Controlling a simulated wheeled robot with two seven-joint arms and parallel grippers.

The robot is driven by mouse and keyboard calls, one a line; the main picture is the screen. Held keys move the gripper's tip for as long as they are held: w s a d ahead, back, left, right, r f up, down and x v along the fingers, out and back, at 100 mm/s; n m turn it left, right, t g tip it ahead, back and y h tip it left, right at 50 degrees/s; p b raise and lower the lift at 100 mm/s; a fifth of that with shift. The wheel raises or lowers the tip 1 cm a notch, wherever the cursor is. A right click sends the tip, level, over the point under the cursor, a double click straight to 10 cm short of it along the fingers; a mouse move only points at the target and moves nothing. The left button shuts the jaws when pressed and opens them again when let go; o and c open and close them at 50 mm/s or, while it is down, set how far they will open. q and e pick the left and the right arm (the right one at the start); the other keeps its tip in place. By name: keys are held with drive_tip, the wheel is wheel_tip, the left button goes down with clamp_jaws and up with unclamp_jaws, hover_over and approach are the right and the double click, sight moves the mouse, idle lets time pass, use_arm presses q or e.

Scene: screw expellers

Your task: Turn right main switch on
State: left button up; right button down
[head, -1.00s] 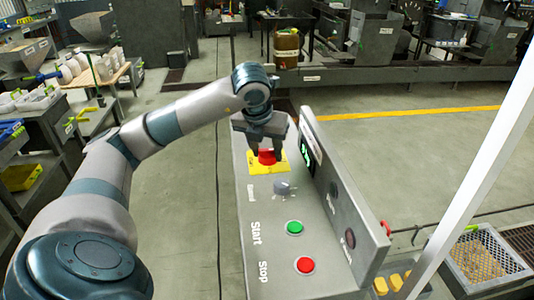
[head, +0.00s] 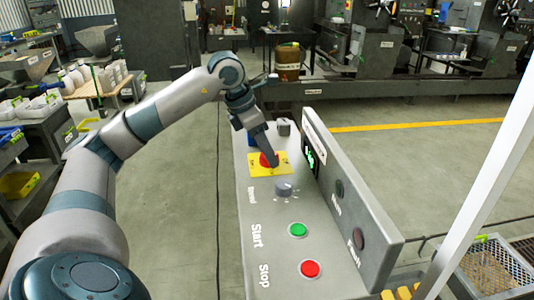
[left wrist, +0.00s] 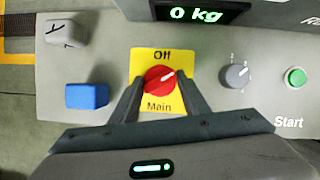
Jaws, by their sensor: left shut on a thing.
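The main switch is a red rotary knob (left wrist: 160,80) on a yellow plate (left wrist: 143,63) marked Off above and Main below. Its white mark points up and right in the left wrist view. In the head view the red knob (head: 267,161) and yellow plate (head: 257,170) sit towards the far end of the grey panel (head: 257,215). My left gripper (left wrist: 161,88) is shut on the red knob, one finger on each side. In the head view my left gripper (head: 268,147) reaches down from the upper left and partly hides the knob. My right gripper is not in view.
A grey dial (head: 285,188), a green Start button (head: 297,230) and a red Stop button (head: 310,268) lie nearer me. An upright display panel (head: 345,195) rises along the right. A blue block (left wrist: 87,96) and grey block (left wrist: 66,30) are beyond the switch.

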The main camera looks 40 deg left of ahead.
use_arm(q)
drive_tip(key=shift+w+a+r+m+h, duration=0.1)
drive_tip(key=shift+m+h, duration=0.2)
drive_tip(key=shift+m, duration=0.6)
drive_tip(key=m+g+p, duration=0.1)
drive_tip(key=m, duration=0.1)
drive_tip(key=shift+m+h, duration=0.3)
drive_tip(key=shift+h, duration=0.1)
drive_tip(key=shift+w+m+g+p, duration=0.1)
drive_tip(key=shift+m+g+p, duration=0.3)
drive_tip(key=shift+m, duration=0.7)
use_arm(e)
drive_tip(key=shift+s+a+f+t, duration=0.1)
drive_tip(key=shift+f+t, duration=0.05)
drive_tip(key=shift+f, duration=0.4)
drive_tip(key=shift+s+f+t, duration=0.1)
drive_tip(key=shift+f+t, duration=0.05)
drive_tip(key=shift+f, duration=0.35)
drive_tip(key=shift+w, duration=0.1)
use_arm(q)
drive_tip(key=o, duration=1)
drive_tip(key=shift+o, duration=0.2)
drive_tip(key=shift+a, duration=0.1)
